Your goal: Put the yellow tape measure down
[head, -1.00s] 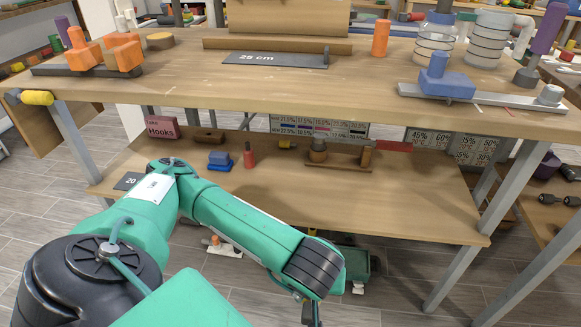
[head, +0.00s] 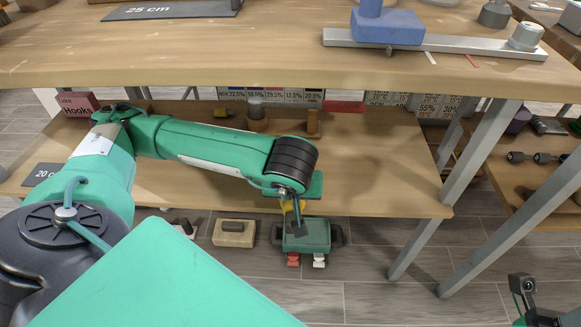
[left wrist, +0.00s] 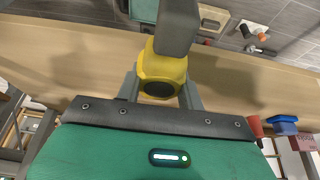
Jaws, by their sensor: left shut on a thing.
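The yellow tape measure (left wrist: 161,72) is held in my left gripper (left wrist: 160,85), between its fingers in the left wrist view. A dark grey block-like part covers the tape measure's far side there. In the head view only a small yellow bit of the tape measure (head: 291,207) shows below my left wrist. The exact gap to the shelf is unclear. Part of my right gripper (head: 535,305) shows at the bottom right; its fingers are not clear.
The upper bench top (head: 200,65) overhangs the lower shelf. Wooden pieces (head: 313,122) stand at the back of the shelf; its right part is bare. A metal leg (head: 450,180) stands right.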

